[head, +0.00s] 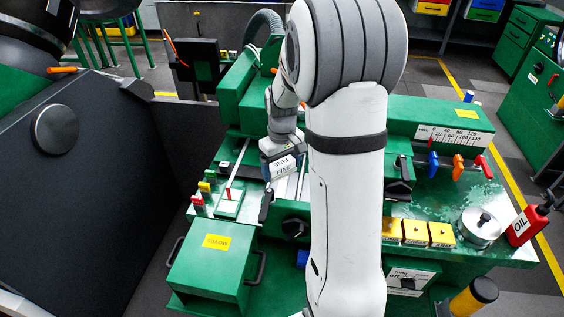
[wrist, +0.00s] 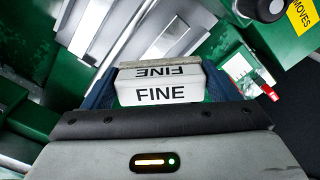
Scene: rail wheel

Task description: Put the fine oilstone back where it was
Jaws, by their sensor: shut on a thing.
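The fine oilstone (wrist: 158,92) is a white block marked FINE on two faces, with a grey-brown strip along its far edge. My gripper (wrist: 155,88) is shut on it, with a dark blue finger on each side. In the head view the oilstone (head: 284,167) shows at the end of my gripper (head: 279,155), above the green machine bed with its pale metal rails (head: 290,186). I cannot tell whether the stone touches anything below. My arm hides part of the machine's middle.
A green box with a yellow label (head: 208,268) stands front left. A row of yellow blocks (head: 416,233), a round metal pot (head: 480,226) and a red oil can (head: 524,225) are at the right. Coloured levers (head: 458,166) stand behind them. A black knob (head: 295,227) projects in front.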

